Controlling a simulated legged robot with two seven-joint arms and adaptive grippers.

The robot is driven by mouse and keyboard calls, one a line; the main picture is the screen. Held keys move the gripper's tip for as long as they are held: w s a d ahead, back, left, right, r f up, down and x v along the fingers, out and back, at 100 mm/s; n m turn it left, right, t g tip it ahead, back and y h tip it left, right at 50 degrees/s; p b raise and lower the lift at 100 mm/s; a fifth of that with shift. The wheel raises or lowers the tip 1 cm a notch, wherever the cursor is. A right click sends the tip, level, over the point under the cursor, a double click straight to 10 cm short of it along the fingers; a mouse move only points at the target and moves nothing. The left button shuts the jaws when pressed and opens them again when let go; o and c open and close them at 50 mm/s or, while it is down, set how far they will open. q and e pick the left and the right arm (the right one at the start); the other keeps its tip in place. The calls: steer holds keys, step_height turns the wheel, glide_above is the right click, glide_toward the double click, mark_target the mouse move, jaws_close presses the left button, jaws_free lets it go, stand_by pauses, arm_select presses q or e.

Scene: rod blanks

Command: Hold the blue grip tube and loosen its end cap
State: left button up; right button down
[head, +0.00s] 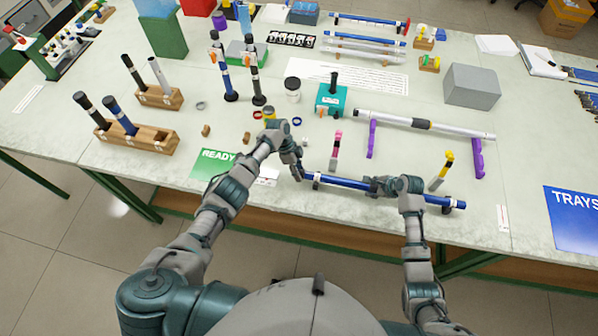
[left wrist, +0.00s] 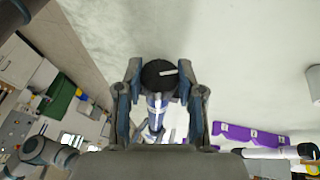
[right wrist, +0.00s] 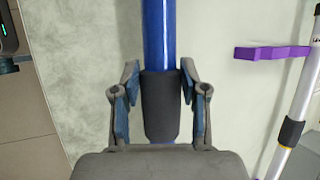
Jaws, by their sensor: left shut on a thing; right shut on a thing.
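The blue grip tube (head: 340,182) lies nearly level along the front of the table. In the right wrist view the blue tube (right wrist: 158,35) runs up the picture and has a dark sleeve (right wrist: 160,105). My right gripper (head: 382,187) is shut on the tube at this sleeve, its fingers on both sides (right wrist: 158,100). The black end cap (left wrist: 160,74) with a white mark shows in the left wrist view. My left gripper (head: 298,173) is at the tube's left end, shut around the cap (left wrist: 160,95). The head view mostly hides the cap behind the fingers.
A silver tube (head: 460,130) on purple supports (head: 372,139) lies behind. Wooden racks (head: 155,141) and a green READY mat (head: 208,164) are left; a blue TRAYS sheet (head: 574,219) is right.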

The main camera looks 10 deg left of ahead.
arm_select(q)
steer(key=shift+w, duration=0.1)
steer(key=o, duration=1.2)
steer(key=shift+c, duration=0.2)
steer(key=v, duration=1.2)
steer(key=shift+w+a+f, duration=0.1)
